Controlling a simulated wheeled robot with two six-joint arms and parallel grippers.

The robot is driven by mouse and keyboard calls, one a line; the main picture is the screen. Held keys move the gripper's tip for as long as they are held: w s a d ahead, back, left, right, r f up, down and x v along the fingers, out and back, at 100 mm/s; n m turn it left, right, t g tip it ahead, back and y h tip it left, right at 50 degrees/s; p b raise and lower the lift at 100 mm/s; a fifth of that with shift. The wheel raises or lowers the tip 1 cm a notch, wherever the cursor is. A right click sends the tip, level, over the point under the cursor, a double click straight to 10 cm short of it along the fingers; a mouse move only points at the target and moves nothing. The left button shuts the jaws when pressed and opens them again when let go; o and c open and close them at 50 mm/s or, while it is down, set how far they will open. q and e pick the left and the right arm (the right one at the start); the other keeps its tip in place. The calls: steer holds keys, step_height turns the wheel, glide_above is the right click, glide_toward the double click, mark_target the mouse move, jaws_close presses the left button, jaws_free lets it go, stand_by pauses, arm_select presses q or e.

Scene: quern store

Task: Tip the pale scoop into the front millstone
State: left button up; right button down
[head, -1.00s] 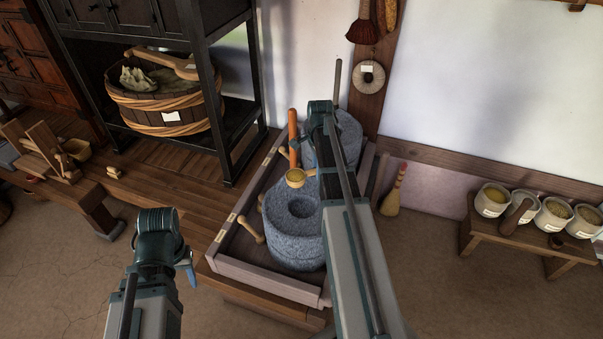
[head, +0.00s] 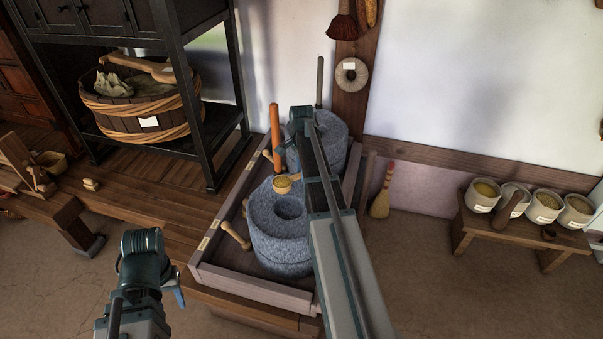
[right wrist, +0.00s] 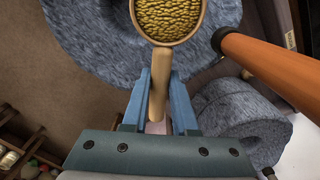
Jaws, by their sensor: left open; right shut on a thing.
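The pale scoop (head: 284,184) is full of yellow grain. My right gripper (right wrist: 160,74) is shut on its wooden handle, and the bowl (right wrist: 168,15) looks level in the right wrist view. In the head view the scoop shows over the far edge of the front millstone (head: 278,238), just behind its round hole (head: 290,207). The front millstone also shows below the scoop in the right wrist view (right wrist: 85,40). My right arm hides part of the stone's right side. My left gripper (head: 179,286) is open and empty, low at the left, away from the millstones.
An upright orange handle (head: 276,130) stands close behind the scoop. The back millstone (head: 330,145) is behind my right arm. A wooden tray (head: 245,284) surrounds both stones. A bench with several grain pots (head: 547,203) stands at right, and a shelf with a tub (head: 125,125) at left.

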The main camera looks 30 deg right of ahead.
steer(key=shift+f+b, duration=1.95)
steer(key=shift+f, duration=0.25)
steer(key=shift+s+a+t, duration=0.1)
steer(key=shift+s+t, duration=0.2)
steer(key=shift+s, duration=0.05)
steer(key=shift+s+r+t, duration=0.15)
steer(key=shift+t, duration=0.55)
steer(key=shift+w+r, duration=0.15)
steer(key=shift+w, duration=0.35)
steer(key=shift+w+g, duration=0.2)
steer(key=shift+g, duration=0.2)
steer(key=shift+f+g, duration=0.2)
steer(key=shift+g, duration=0.4)
steer(key=shift+s+t, duration=0.3)
steer(key=shift+s, duration=0.1)
steer(key=shift+s+r+t, duration=0.1)
steer(key=shift+t, duration=0.3)
steer(key=shift+r, duration=0.1)
steer(key=shift+w+t, duration=0.25)
steer(key=shift+t, duration=0.05)
steer(key=shift+s+t, duration=0.4)
steer(key=shift+t, duration=0.1)
steer(key=shift+s+t+b, duration=0.15)
steer(key=shift+t+b, duration=0.4)
steer(key=shift+t, duration=0.05)
steer(key=shift+r+t+b, duration=0.1)
steer(key=shift+t+b, duration=0.3)
steer(key=shift+t, duration=0.4)
steer(key=shift+w+r, duration=0.15)
steer(key=shift+w, duration=0.2)
